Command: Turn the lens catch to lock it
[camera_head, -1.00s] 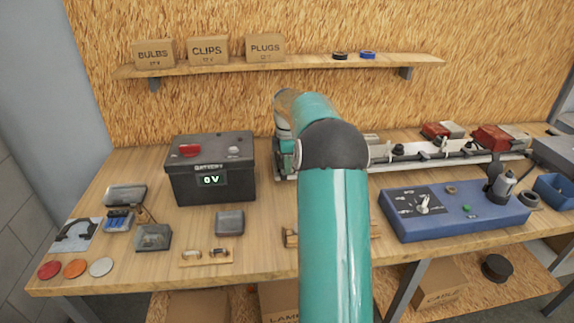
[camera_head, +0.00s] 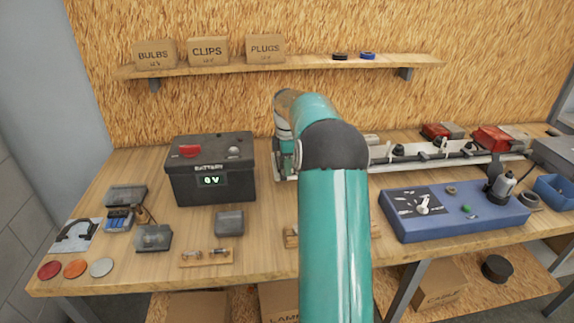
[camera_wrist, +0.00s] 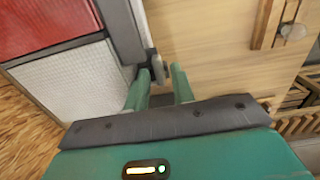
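In the wrist view a lamp lens with a red part (camera_wrist: 45,25) and a white ribbed part (camera_wrist: 70,85) fills the upper left, edged by a dark grey strip (camera_wrist: 122,30). A small grey catch (camera_wrist: 158,68) stands out at the strip's lower end. My gripper (camera_wrist: 161,74) has its two green fingers apart. The catch is at the fingertips, close to the left finger; I cannot tell whether they touch. In the head view my own arm hides the gripper, this lens and its catch.
A white trailer bar (camera_head: 400,152) with red lamps (camera_head: 492,139) runs right of my arm. A blue control panel (camera_head: 455,225) sits front right. Small parts lie on the front left bench; bare wood shows between.

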